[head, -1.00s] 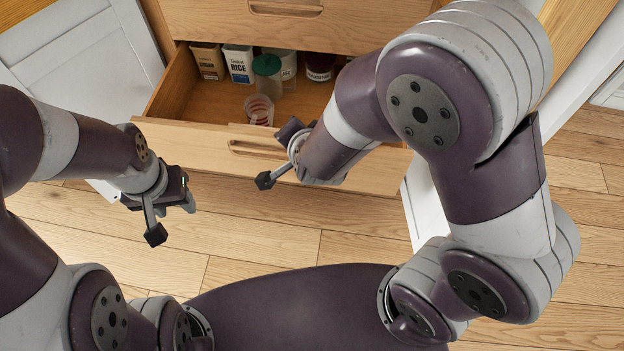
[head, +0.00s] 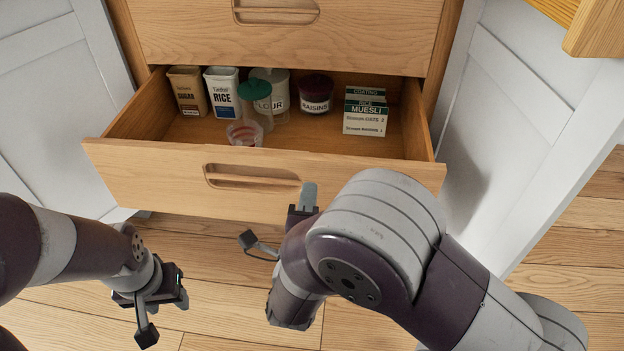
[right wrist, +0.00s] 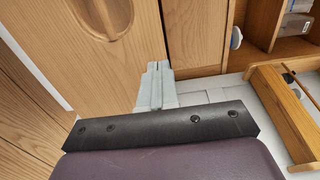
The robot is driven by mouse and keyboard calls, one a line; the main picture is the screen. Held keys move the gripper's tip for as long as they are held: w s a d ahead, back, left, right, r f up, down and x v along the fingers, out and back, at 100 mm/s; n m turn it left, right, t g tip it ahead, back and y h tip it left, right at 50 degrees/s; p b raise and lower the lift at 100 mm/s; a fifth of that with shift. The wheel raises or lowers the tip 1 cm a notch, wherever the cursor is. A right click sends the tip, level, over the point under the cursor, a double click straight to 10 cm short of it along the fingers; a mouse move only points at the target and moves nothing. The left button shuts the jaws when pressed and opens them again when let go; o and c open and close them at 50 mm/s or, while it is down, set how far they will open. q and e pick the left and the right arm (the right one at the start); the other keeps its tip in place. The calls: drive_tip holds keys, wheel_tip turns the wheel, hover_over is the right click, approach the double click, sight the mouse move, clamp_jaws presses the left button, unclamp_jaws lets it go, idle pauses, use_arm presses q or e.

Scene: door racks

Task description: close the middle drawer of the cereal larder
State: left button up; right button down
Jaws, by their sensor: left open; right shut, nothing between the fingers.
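The open wooden drawer (head: 190,186) of the larder (head: 290,45) sticks out below a shut drawer. Its front has a recessed handle (head: 252,178). Inside stand sugar, rice, flour and raisins containers, a green-lidded jar and a muesli box. My right gripper (head: 309,193) is shut and empty, its fingertips at the drawer front just right of the handle; contact is unclear. In the right wrist view its shut fingers (right wrist: 157,85) lie before a wooden panel with an oval recess (right wrist: 98,12). My left gripper (head: 180,292) is open and empty, below and left of the drawer.
White panelled doors stand on both sides, left (head: 60,85) and right (head: 515,120). The plank floor (head: 235,265) in front of the drawer is clear.

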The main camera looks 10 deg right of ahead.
sight(314, 163)
use_arm(q)
wheel_tip(314, 163, down, 2)
drive_tip(key=shift+b, duration=0.7)
use_arm(e)
drive_tip(key=x, duration=0.5)
drive_tip(key=shift+w+d, duration=0.15)
drive_tip(key=shift+w, duration=0.2)
drive_tip(key=shift+w, duration=0.1)
